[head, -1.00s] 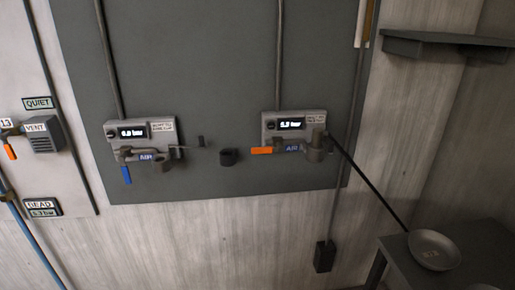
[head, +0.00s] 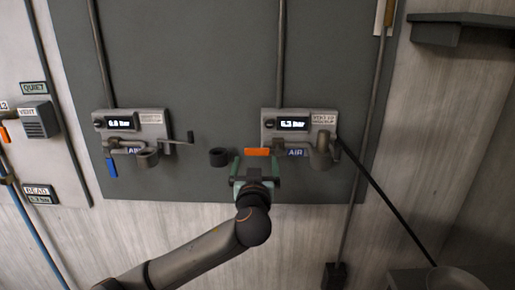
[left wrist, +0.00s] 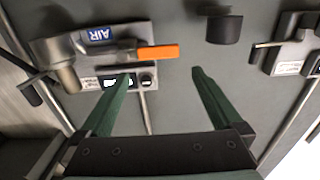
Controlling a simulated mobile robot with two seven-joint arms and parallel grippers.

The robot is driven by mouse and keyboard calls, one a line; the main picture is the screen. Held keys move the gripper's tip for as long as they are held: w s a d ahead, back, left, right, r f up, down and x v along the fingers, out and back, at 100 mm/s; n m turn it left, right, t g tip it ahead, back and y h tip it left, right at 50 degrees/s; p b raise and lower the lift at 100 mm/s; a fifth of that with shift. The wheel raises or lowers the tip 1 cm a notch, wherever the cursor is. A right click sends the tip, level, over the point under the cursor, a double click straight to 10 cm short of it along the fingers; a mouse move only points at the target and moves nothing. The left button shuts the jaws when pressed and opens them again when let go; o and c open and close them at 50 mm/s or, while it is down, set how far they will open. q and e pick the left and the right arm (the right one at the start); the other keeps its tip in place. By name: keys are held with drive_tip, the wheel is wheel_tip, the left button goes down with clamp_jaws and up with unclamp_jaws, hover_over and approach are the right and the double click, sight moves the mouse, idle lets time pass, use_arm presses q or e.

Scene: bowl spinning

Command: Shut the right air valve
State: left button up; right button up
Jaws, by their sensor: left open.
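The right air valve has an orange lever handle (head: 257,152) lying level and pointing left, beside its "AIR" label (head: 295,153). Its grey body with a lit display (head: 292,124) is on the dark wall panel. My left gripper (head: 258,160) is open and in front of the orange handle, which shows between the fingertips in the head view. In the left wrist view the orange handle (left wrist: 158,53) lies just beyond the open green fingers (left wrist: 162,80), nearer the left finger. I see no grip on it. My right gripper is not in view.
A second air valve with a blue handle (head: 111,167) pointing down is at left. A black hose (head: 385,195) runs down right from the right valve. A vent box (head: 38,120) is at far left.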

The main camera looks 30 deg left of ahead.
sight(257, 149)
use_arm(q)
drive_tip(key=p+x, duration=0.1)
drive_tip(key=x, duration=0.7)
drive_tip(key=shift+w+a, duration=0.1)
drive_tip(key=shift+w, duration=0.3)
clamp_jaws()
idle(0.4)
